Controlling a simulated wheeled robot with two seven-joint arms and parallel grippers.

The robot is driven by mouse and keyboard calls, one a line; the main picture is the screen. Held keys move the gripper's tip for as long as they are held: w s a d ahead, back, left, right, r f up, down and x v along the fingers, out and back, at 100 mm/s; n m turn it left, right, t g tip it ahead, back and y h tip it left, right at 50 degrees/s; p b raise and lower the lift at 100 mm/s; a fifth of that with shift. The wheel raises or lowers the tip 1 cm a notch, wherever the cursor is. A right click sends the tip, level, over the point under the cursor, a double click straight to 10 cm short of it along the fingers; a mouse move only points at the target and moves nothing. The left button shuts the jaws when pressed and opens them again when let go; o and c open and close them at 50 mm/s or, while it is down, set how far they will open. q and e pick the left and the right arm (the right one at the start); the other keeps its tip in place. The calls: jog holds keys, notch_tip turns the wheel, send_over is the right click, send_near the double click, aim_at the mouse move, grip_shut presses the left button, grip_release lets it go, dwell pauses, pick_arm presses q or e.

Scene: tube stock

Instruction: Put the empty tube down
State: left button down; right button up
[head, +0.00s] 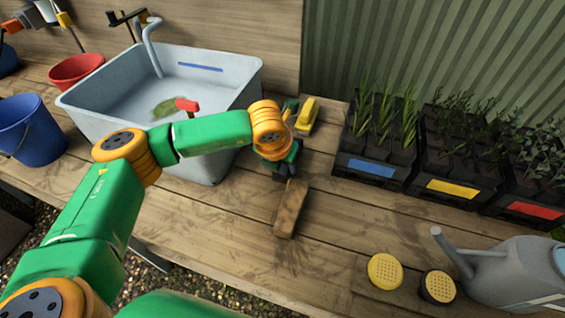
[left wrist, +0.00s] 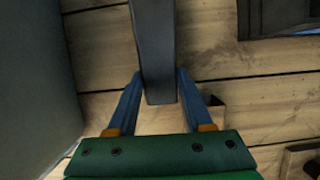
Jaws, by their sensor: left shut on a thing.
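My left gripper (head: 284,170) is over the wooden bench, just right of the grey sink. In the left wrist view its two blue fingers (left wrist: 157,90) are shut on a dark grey, square-sided tube (left wrist: 158,50). The tube stretches from between the fingers to the top edge of that view, so its far end is out of frame. In the head view the gripper and wrist largely hide the tube. I cannot tell whether its lower end touches the bench. My right gripper is not in view.
A brown block (head: 291,208) lies just in front of the gripper, and a yellow item (head: 307,115) lies behind it. The grey sink (head: 210,135) is at the left. Black planted crates (head: 372,168) stand at the right. A watering can (head: 515,272) is front right. Bare bench lies between.

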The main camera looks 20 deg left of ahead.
pick_arm(q)
jog(key=shift+c, duration=1.5)
grip_release()
jog(key=b+v, duration=0.1)
jog(key=v, duration=1.1)
jog(key=shift+b, duration=0.4)
jog(key=shift+r, duration=0.1)
